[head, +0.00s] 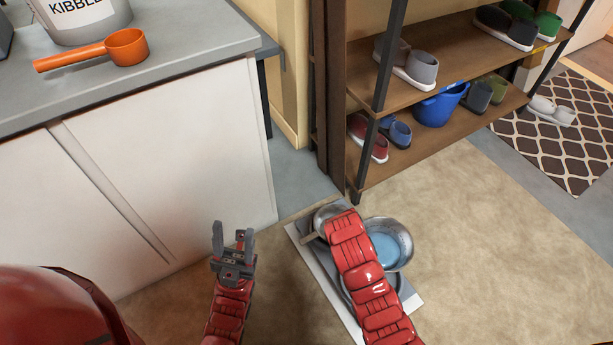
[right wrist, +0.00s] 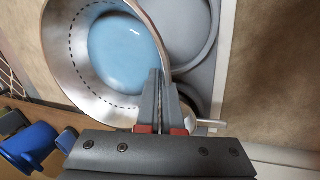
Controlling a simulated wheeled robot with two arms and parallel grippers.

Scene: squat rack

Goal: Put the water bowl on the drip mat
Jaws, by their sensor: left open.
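The water bowl (head: 390,243) is a shiny metal bowl with blue water and a dashed line inside. It shows at the right of my right arm in the head view, and large in the right wrist view (right wrist: 70,58). My right gripper (right wrist: 165,85) has its fingers close together across the bowl's rim; my red arm hides it in the head view. The grey drip mat (head: 412,302) lies on the floor, partly under the bowl and arm. Whether the bowl touches it, I cannot tell. My left gripper (head: 233,250) is open and empty, left of the mat.
A second metal bowl (head: 325,214) stands at the mat's far end, partly behind my arm. A white cabinet (head: 170,165) is on the left, with an orange scoop (head: 105,50) on top. A shoe rack (head: 440,148) with a blue bucket (head: 440,106) stands behind. Carpet at right is clear.

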